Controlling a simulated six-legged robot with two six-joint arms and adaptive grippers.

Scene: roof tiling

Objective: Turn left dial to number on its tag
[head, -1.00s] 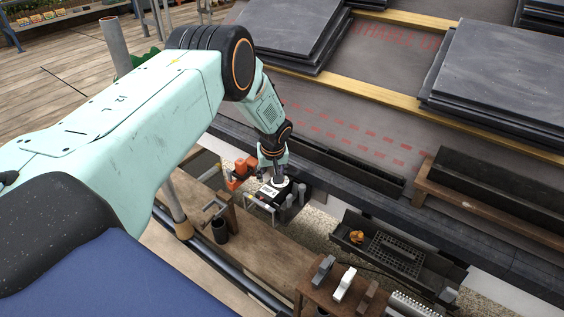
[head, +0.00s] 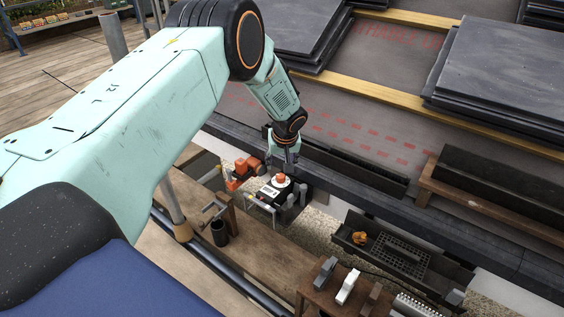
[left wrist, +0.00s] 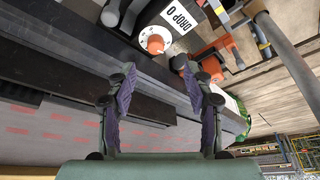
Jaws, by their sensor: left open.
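An orange dial knob (head: 281,180) on a white round face stands on a black box at the roof's lower edge in the head view. It also shows at the top of the left wrist view (left wrist: 155,41). A white tag (left wrist: 183,18) beside it reads "DROP" and a character that looks like 0. The dial's own marks are too small to read. My left gripper (head: 287,165) is just behind the dial in the head view. In the left wrist view my left gripper (left wrist: 155,84) is open and empty, its fingertips apart from the knob. My right gripper is out of view.
An orange clamp-like part (head: 243,170) stands left of the dial. A black tray (head: 352,222) and a wooden stand with several grey blocks (head: 346,287) are to the right. Slate stacks (head: 500,70) lie on the roof above. A dark gutter-like trough (head: 350,168) runs behind.

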